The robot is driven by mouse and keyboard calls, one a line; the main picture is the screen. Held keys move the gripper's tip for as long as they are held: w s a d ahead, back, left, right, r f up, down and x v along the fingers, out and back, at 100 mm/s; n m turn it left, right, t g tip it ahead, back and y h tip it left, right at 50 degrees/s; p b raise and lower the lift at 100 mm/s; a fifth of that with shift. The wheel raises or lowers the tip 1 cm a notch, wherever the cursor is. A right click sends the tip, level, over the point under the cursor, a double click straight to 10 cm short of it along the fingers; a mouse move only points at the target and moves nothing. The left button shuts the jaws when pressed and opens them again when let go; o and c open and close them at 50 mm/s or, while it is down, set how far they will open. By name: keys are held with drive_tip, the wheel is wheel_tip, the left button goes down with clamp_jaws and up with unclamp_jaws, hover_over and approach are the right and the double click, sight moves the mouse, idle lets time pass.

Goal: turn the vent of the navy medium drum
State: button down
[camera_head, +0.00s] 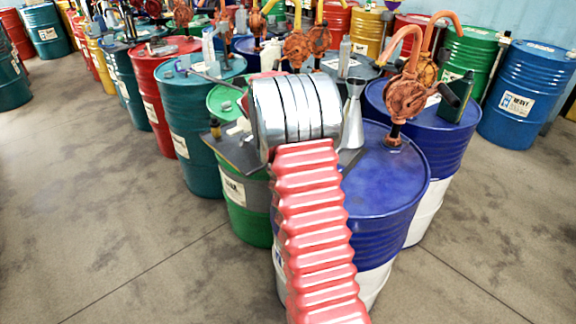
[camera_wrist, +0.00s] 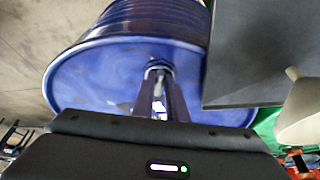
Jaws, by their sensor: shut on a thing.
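The navy drum (camera_head: 388,178) stands at the centre right, behind my arm, with a white lower band. Its blue lid (camera_wrist: 100,85) fills much of the wrist view. My gripper (camera_wrist: 158,76) reaches down to the lid, its two dark fingers close together at the tips. They are shut on the small vent (camera_wrist: 157,66), which sits between the fingertips and is mostly covered. In the head view my arm hides the gripper and the vent.
An orange hand pump (camera_head: 405,95) rises from the navy lid's far side. A metal funnel (camera_head: 353,115) stands beside my arm. A dark flat plate (camera_wrist: 262,50) lies close right of the gripper. Other drums crowd behind; the floor (camera_head: 110,220) at left is clear.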

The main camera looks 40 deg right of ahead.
drive_tip(key=shift+w, duration=0.1)
idle(0.3)
drive_tip(key=c, duration=1.8)
unclamp_jaws()
drive_tip(key=shift+o, duration=0.2)
drive_tip(key=v, duration=1.3)
drive_tip(key=shift+a+r, duration=0.2)
drive_tip(key=shift+r, duration=0.05)
drive_tip(key=shift+w, duration=0.1)
